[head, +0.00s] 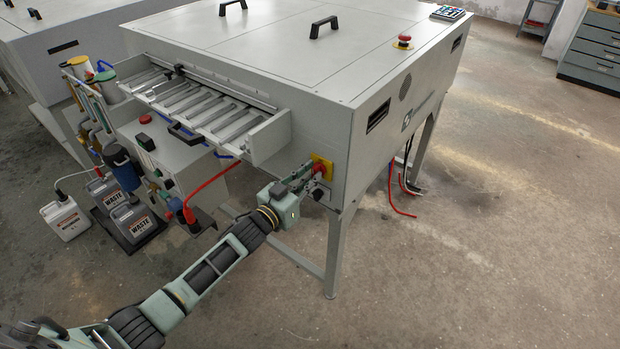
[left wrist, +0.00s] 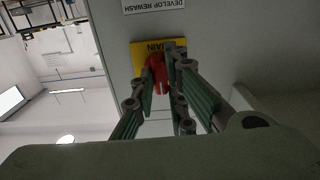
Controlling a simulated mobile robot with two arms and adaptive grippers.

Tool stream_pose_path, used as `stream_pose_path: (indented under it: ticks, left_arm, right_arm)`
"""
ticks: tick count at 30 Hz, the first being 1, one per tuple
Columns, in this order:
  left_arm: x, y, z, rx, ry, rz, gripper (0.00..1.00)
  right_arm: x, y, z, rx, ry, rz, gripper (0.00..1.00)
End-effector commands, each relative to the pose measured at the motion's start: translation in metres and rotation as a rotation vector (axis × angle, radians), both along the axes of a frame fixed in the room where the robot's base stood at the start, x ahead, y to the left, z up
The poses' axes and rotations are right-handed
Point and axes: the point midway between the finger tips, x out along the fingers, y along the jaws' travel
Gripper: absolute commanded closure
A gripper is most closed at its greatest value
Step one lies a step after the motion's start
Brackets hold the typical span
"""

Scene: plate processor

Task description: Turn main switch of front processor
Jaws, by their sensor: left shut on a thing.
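The front processor (head: 310,70) is a large grey box on legs. Its main switch is a red knob (head: 319,169) on a yellow plate (head: 327,161), on the end face near the lower corner. In the left wrist view the red knob (left wrist: 157,74) sits on the yellow plate (left wrist: 138,57), which reads "MAIN" upside down. My left gripper (head: 312,172) reaches the knob from the left; in the left wrist view its fingers (left wrist: 161,75) are shut on the knob, one on each side. The fingers hide part of the knob and plate. My right gripper is not in view.
An open roller rack (head: 215,110) juts from the processor above my left arm. Waste canisters (head: 132,219) and a red hose (head: 205,185) stand left of the arm. A processor leg (head: 334,250) is below the switch.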

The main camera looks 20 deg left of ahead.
Motion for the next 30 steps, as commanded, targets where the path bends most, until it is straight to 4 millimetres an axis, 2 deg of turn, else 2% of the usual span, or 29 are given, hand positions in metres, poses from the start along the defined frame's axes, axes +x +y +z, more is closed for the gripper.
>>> stream_pose_path:
  ticks: [17,18,24,30]
  left_arm:
    - [-0.0002,0.0003,-0.0006,0.034,-0.011,0.0,1.0]
    - [-0.0002,0.0003,-0.0006,0.034,-0.011,0.0,0.86]
    - [-0.0002,0.0002,-0.0005,0.032,-0.011,0.0,0.69]
    - [-0.0001,0.0001,-0.0003,0.031,-0.01,0.0,0.69]
  right_arm:
    - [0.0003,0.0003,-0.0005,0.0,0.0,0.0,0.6]
    - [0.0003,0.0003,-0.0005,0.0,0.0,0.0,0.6]
    - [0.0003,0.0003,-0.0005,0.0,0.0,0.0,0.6]
    - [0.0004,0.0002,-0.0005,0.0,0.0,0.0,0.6]
